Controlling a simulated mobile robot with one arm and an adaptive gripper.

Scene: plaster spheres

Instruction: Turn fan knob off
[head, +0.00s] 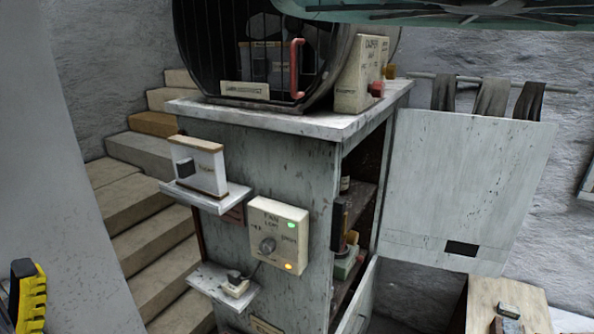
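The fan knob (268,246) is a small dark grey dial on a cream control box (262,267). The box is mounted on the side of a worn grey cabinet (280,163) and has "FAN" lettering on it. A green light (291,225) glows at its upper right and an amber light (289,267) at its lower right. The knob's exact pointing direction is too small to tell. A yellow and black ribbed finger, seemingly of my gripper (28,295), shows at the lower left edge, well apart from the knob. The rest of the gripper is out of frame.
A small shelf (232,198) with a white block juts out above left of the box, and a lower shelf (203,280) below left. A caged fan (270,55) stands on the cabinet. An open door panel (465,180) is at right. Steps (130,215) rise at left.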

